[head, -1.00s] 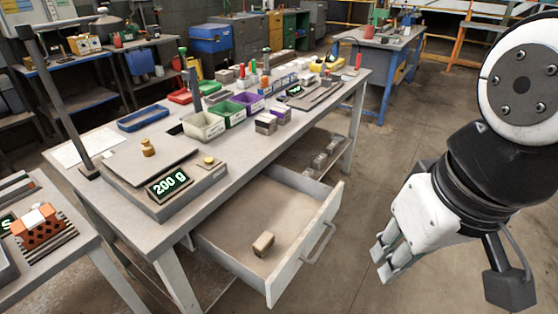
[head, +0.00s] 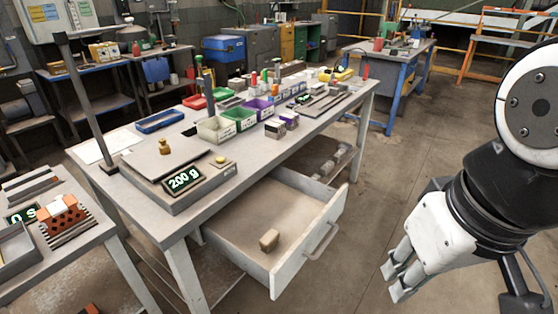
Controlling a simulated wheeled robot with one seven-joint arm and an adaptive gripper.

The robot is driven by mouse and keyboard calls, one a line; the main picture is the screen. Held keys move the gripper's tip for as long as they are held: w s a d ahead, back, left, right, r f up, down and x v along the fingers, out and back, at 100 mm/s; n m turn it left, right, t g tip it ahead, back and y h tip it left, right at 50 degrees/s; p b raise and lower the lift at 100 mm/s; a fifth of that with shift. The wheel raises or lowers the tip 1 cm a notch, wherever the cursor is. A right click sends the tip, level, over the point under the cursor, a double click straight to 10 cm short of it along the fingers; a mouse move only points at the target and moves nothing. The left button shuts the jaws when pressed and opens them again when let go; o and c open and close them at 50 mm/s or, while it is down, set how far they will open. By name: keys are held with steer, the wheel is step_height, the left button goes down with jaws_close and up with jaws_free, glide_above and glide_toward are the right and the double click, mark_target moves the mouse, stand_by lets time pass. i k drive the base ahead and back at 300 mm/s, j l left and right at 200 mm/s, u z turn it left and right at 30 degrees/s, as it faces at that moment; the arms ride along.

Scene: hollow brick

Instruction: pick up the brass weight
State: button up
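The brass weight (head: 165,147) is a small, golden, knobbed piece. It stands upright on the flat plate of a scale (head: 150,163) on the grey workbench, and the scale's green display (head: 184,178) reads 200 g. My gripper (head: 395,281) hangs in the air at the right, well away from the weight, beyond the open drawer. Its two fingers show a gap between them and hold nothing.
An open drawer (head: 312,256) with a small tan block (head: 269,240) juts out from the bench. A lamp post (head: 84,105) rises behind the scale at left. Coloured bins (head: 238,118) stand farther along the bench. An orange hollow brick (head: 64,218) sits on the left table.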

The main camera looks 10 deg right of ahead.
mark_target(165, 149)
steer(key=i+j+u, duration=0.1)
steer(key=i+j, duration=0.15)
steer(key=i, duration=0.2)
steer(key=i+j+u, duration=0.15)
steer(key=i, duration=0.3)
steer(key=i+j+u, duration=0.1)
steer(key=i, duration=0.35)
steer(key=j, duration=0.1)
